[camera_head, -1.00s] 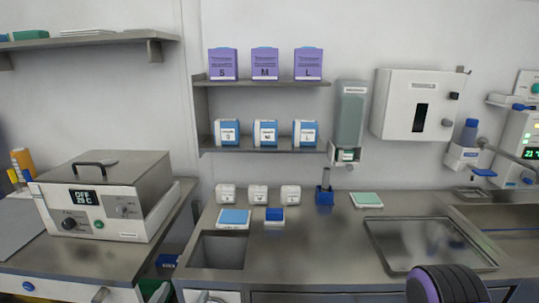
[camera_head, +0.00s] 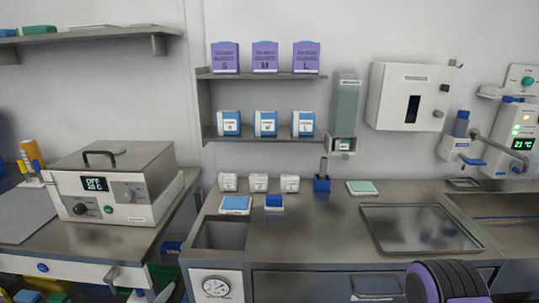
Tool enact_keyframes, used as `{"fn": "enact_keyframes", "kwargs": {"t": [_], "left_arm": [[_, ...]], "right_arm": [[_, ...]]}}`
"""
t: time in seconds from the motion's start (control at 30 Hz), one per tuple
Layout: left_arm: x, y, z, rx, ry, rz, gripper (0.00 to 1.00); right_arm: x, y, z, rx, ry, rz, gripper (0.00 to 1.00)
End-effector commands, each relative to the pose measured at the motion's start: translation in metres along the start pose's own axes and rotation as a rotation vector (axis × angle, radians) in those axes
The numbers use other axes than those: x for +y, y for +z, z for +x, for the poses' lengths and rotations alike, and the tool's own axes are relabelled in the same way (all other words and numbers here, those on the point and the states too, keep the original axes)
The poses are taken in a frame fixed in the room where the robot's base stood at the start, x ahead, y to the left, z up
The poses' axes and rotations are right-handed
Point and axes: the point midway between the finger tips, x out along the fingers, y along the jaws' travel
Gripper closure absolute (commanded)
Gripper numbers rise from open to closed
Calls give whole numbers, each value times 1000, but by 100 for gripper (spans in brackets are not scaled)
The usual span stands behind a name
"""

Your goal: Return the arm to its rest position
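Neither of my grippers shows in the head view. A black, ribbed part of my own arm with a purple face (camera_head: 445,283) stands at the bottom right edge, in front of the counter's drawer fronts. The rest of that arm is out of frame, and no part of my other arm shows. Whether either gripper holds anything is not visible.
The steel counter (camera_head: 310,235) carries a shallow tray (camera_head: 420,229), small white boxes (camera_head: 259,183), blue pads and a blue holder (camera_head: 322,184). A lidded heating bath (camera_head: 115,180) stands on the left bench. Wall shelves (camera_head: 265,140) hold blue and purple boxes.

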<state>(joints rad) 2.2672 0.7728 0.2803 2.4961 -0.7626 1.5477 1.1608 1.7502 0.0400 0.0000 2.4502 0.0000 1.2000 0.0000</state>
Motion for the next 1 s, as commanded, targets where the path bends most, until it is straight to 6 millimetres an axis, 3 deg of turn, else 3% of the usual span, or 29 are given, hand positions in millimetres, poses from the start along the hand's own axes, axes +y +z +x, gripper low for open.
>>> {"fn": "enact_keyframes", "kwargs": {"t": [0.13, 0.23, 0.3, 0.4, 0.5, 0.6, 0.67, 1.0], "left_arm": [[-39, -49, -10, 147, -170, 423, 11], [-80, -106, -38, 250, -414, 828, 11], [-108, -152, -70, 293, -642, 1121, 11], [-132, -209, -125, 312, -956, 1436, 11], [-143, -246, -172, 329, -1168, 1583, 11], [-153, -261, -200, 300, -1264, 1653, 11], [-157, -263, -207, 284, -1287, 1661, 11], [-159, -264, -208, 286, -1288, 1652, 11]], "right_arm": [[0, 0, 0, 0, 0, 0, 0], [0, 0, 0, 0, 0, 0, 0], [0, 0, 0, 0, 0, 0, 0], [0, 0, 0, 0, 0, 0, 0], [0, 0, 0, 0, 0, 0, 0], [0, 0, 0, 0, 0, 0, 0], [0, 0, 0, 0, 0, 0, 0], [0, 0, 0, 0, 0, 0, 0]]}}
